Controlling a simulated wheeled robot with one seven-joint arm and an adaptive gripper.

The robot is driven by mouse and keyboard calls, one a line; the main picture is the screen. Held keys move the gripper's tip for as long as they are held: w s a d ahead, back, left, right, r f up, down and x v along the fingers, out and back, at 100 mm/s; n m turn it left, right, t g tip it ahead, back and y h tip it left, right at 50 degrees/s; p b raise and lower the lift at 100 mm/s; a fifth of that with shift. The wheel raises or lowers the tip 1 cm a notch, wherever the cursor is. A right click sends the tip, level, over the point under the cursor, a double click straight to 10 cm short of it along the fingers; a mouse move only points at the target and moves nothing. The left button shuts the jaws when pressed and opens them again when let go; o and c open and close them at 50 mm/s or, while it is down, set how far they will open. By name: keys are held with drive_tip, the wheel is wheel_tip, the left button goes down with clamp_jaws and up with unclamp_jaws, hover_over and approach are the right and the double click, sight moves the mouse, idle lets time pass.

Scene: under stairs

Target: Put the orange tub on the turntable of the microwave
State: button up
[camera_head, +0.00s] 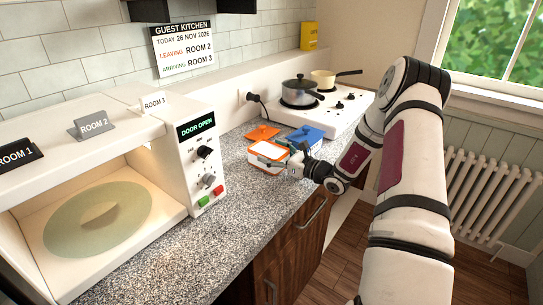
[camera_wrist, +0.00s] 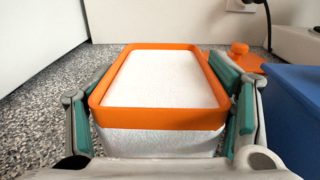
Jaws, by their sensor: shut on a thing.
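The orange tub (camera_head: 267,155) has an orange rim and white contents. It is on or just above the speckled counter, right of the microwave. In the wrist view the tub (camera_wrist: 160,117) sits between the teal pads of my gripper (camera_wrist: 165,115). My gripper (camera_head: 290,162) is shut on its sides; I cannot tell whether the tub touches the counter. The microwave (camera_head: 205,150) stands open at the left, its display reading "DOOR OPEN". Its round greenish turntable (camera_head: 70,232) shows inside, with a paler patch at its middle.
A blue tub (camera_head: 306,136) stands close beside the orange one, also in the wrist view (camera_wrist: 295,100). An orange lid (camera_head: 262,132) lies behind. A hob with a lidded pot (camera_head: 299,92) and a pan (camera_head: 323,78) is farther back. Room signs stand on the microwave. Counter before it is clear.

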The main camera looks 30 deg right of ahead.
drive_tip(key=shift+r, duration=0.2)
drive_tip(key=shift+r, duration=1.6)
drive_tip(key=r+v, duration=0.1)
drive_tip(key=v, duration=1.5)
drive_tip(key=shift+r+b, duration=0.25)
drive_tip(key=shift+b, duration=0.05)
drive_tip(key=shift+a, duration=0.1)
drive_tip(key=shift+a, duration=0.1)
